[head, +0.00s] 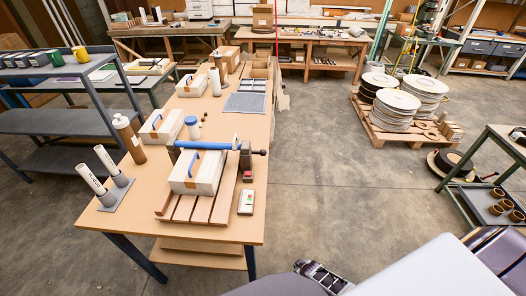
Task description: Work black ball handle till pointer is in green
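A black ball (263,152) sits at the right end of a short dark rod, beside an upright grey bracket (246,156) on the wooden bench. A blue bar (205,146) lies level to its left, over a white block with a blue strap (196,172). A small pale box (247,202) with red and green marks lies to the right of the slatted wooden base; no pointer can be made out. A dark jointed part of mine (322,276), perhaps my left gripper, shows at the bottom, well apart from the ball. Its fingers are unclear. My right gripper is not seen.
The bench (118,222) also holds white blocks, bottles, a grey mat (244,103) and a stand with two upright tubes (116,194). A grey shelf (60,125) stands left. A pallet of reels (381,130) stands right. Floor right of the bench is clear.

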